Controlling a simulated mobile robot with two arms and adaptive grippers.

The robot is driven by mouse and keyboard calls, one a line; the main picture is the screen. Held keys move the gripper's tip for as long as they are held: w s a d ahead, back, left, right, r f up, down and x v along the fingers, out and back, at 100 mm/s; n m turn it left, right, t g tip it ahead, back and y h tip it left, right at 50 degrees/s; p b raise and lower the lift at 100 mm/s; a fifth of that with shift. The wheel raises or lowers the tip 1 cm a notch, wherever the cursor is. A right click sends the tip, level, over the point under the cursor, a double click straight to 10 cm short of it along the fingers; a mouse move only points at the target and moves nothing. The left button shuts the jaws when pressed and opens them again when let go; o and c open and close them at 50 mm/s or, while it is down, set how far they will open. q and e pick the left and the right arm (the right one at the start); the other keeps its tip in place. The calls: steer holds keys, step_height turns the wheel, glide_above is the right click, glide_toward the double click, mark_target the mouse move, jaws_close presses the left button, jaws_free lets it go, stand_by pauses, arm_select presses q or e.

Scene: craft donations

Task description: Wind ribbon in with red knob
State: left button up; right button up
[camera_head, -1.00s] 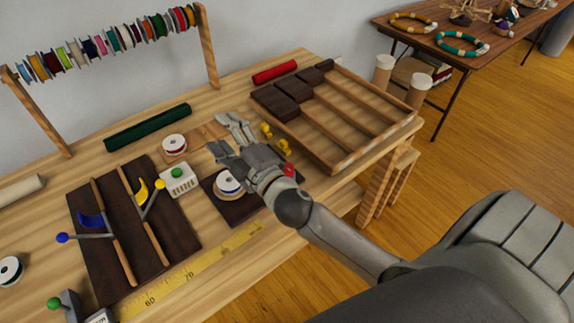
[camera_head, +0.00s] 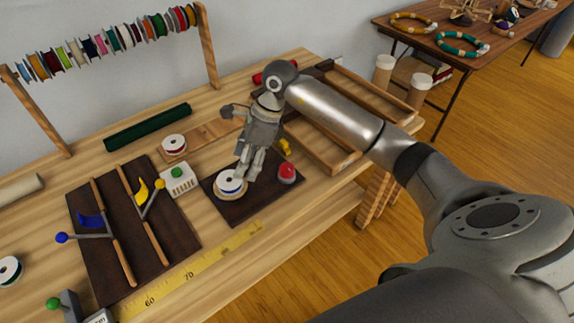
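The red knob (camera_head: 287,171) stands at the right end of a small dark board (camera_head: 246,208). A white and blue ribbon spool (camera_head: 229,183) sits on the left of that board. My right gripper (camera_head: 249,173) points down over the board, between spool and knob, with its fingertips close to the spool's right edge. I cannot tell whether they touch it. Its fingers look close together, but their gap is unclear. The gripper is apart from the red knob. My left gripper is not in view.
A white and red spool (camera_head: 174,144) sits on a wooden strip behind. A white box with a green button (camera_head: 177,175) and a dark board with yellow and blue levers (camera_head: 135,232) lie left. A wooden tray (camera_head: 325,150) is right. A yellow ruler (camera_head: 205,262) runs along the front.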

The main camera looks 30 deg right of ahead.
mark_target(287, 167)
steer(key=d+r+g+h, duration=0.15)
steer(key=d+h, duration=0.35)
steer(key=d, duration=0.6)
steer(key=f, duration=0.3)
steer(key=f+p, duration=0.1)
steer(key=f, duration=0.3)
steer(key=f+p, duration=0.1)
steer(key=f, duration=0.2)
steer(key=shift+s+d+f, duration=0.15)
steer(key=shift+s+f, duration=0.05)
steer(key=shift+s, duration=0.2)
steer(key=shift+m, duration=0.3)
steer(key=c, duration=1)
